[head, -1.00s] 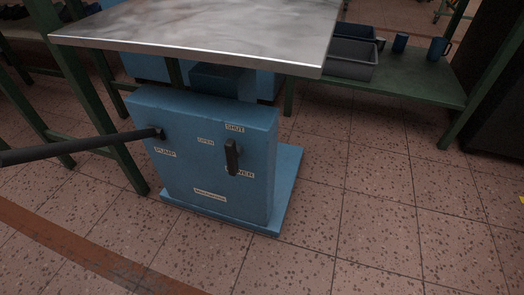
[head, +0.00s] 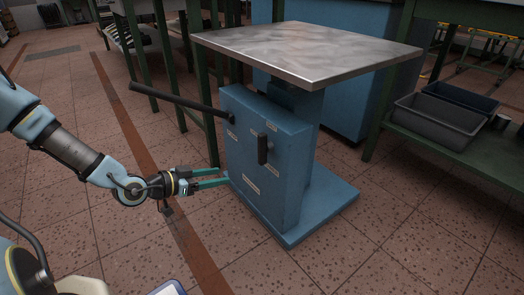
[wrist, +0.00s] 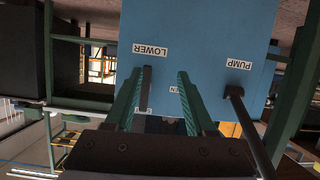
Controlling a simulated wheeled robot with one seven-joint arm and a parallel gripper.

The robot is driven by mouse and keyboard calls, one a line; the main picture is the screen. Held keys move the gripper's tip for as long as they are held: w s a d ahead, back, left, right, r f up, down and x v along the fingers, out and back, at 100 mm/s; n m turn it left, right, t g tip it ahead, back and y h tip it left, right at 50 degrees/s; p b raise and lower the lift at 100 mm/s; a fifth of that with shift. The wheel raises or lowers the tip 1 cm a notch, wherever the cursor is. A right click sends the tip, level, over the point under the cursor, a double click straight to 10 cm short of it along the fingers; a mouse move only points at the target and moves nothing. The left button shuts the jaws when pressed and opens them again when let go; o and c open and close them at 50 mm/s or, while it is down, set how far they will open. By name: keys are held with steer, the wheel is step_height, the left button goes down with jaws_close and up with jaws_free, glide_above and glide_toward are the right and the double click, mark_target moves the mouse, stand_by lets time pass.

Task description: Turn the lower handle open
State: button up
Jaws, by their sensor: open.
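The lower handle (head: 263,149) is a short dark bar hanging upright on the front of a blue box-shaped lift unit (head: 293,190). My gripper (head: 223,175) is open, with two green fingers pointing at the box, left of and below the handle in the head view. In the upside-down wrist view, the handle (wrist: 145,90) shows as a dark bar beside the left finger, with my gripper (wrist: 158,75) spread apart. A LOWER label (wrist: 150,50) is beyond its end. I cannot tell whether the finger touches the handle.
A long dark pump lever (head: 180,103) sticks out to the left above my gripper; it also shows at right in the wrist view (wrist: 250,130). A metal tabletop (head: 310,50) is above the box. Bare tiled floor (head: 110,230) lies in front. Grey bins (head: 437,120) stand on a green shelf at right.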

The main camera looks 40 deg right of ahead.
mark_target(259, 151)
steer(key=s+d+r+h, duration=0.1)
steer(key=d, duration=0.4)
steer(key=s+d+r+h+b, duration=0.1)
steer(key=d, duration=0.4)
steer(key=s+d+r+h+b, duration=0.1)
steer(key=d+r+h, duration=0.1)
steer(key=d, duration=0.2)
steer(key=shift+d+m, duration=0.3)
steer(key=shift+d, duration=0.1)
jaws_close()
